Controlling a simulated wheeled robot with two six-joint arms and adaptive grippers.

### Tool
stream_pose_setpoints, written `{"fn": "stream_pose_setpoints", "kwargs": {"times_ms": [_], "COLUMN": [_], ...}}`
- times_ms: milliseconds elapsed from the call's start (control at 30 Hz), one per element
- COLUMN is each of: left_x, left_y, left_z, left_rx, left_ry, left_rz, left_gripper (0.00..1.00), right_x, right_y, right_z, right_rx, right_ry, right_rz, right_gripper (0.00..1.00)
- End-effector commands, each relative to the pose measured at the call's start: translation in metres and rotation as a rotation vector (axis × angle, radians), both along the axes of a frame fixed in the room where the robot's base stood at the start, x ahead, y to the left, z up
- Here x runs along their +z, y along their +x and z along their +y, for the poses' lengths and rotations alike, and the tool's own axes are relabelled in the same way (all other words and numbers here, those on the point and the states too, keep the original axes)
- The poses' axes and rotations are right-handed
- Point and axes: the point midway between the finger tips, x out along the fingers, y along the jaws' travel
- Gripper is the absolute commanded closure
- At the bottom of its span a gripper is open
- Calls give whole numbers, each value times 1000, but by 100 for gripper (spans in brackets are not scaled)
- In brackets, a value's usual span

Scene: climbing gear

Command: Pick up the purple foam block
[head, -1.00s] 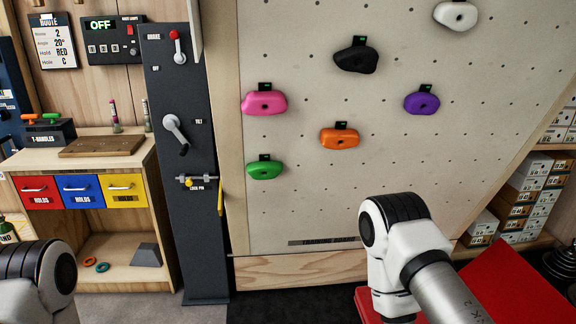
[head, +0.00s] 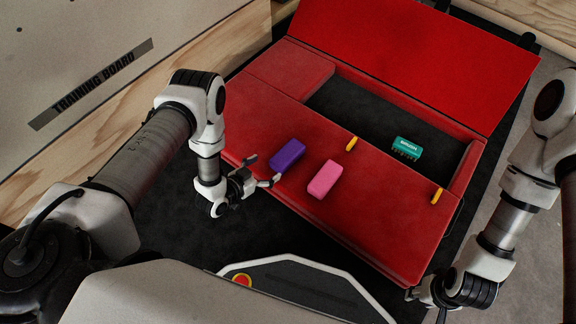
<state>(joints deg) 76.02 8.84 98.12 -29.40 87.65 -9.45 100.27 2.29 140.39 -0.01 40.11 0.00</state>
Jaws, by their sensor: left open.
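The purple foam block (head: 288,154) lies on the red surface of an open box or mat (head: 372,225), near its left edge. My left gripper (head: 264,171) is open, its fingers just left of the purple block. One fingertip appears very close to the block's lower left side; I cannot tell whether it touches. My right gripper (head: 432,305) is at the lower right, by the box's front corner. It is partly cut off by the bottom edge, and its fingers are too unclear to read.
A pink block (head: 325,179) lies just right of the purple one. A teal brush (head: 407,148) sits in the dark recess, with yellow tabs (head: 352,144) along its edge. The red lid (head: 420,50) stands open behind. The training board (head: 70,50) is at the left.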

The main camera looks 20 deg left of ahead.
Motion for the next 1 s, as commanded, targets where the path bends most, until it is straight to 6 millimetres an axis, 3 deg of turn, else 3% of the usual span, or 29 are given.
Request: {"fn": "stream_pose_setpoints", "kwargs": {"times_ms": [400,667,767,867,1000], "left_x": [-27,-25,-25,-25,-26], "left_y": [51,59,59,59,59], "left_z": [-29,-31,-31,-31,-31], "left_rx": [-2,0,0,0,0], "left_ry": [-1,0,0,0,0], "left_rz": [-3,1,1,1,2], "left_gripper": [10,10,39,74,74], "right_x": [-45,-44,-44,-44,-44], "right_y": [1,1,1,1,1], "right_z": [0,-1,-1,-1,-1], "right_rx": [-3,-5,-5,-5,-5], "right_ry": [0,-1,-1,-1,-1], "right_rz": [-2,-4,-4,-4,-4], "right_gripper": [60,60,60,60,60]}}
